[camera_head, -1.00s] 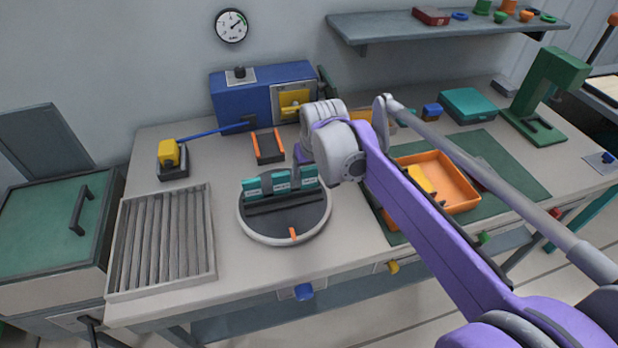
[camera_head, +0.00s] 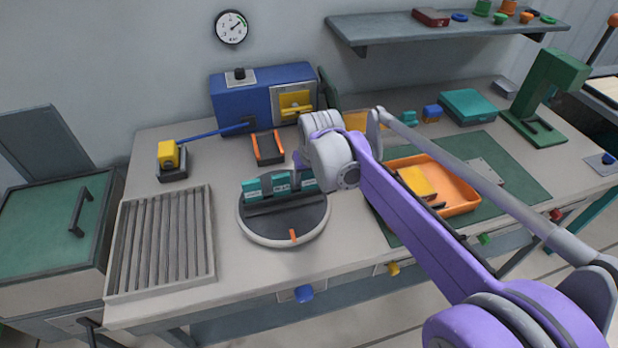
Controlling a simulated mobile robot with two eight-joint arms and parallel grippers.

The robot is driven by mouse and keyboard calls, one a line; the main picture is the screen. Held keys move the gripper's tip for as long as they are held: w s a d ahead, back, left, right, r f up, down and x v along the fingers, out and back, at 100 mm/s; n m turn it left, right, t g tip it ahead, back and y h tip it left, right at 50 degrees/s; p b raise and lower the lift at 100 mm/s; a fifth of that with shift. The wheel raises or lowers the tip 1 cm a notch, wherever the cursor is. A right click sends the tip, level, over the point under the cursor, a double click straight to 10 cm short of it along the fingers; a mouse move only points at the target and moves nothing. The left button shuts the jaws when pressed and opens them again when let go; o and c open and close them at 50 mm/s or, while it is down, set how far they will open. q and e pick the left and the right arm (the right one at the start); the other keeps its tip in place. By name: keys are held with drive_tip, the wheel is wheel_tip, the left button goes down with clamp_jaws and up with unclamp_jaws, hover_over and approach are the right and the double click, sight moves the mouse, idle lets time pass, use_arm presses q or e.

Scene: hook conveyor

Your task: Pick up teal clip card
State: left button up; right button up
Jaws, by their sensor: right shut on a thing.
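My right gripper (camera_head: 306,170) is at the right end of this row, partly hidden behind my purple arm. It is shut on the teal clip card at the right end, whose far edge is covered by the gripper. The card is still at the holder, and I cannot tell whether it is clear of the slot. My left gripper is not in view.
A grey slatted rack (camera_head: 160,240) lies left of the turntable. An orange tray (camera_head: 460,192) lies on a green mat at right.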

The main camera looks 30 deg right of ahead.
drive_tip(key=shift+r, duration=0.1)
wheel_tip(320, 180, up, 10)
drive_tip(key=p, duration=0.1)
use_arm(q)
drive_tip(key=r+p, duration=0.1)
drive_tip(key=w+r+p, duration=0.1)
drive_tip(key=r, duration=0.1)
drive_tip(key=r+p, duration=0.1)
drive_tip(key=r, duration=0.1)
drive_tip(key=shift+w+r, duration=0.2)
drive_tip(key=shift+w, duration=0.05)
use_arm(e)
wheel_tip(320, 180, up, 5)
drive_tip(key=shift+f, duration=0.1)
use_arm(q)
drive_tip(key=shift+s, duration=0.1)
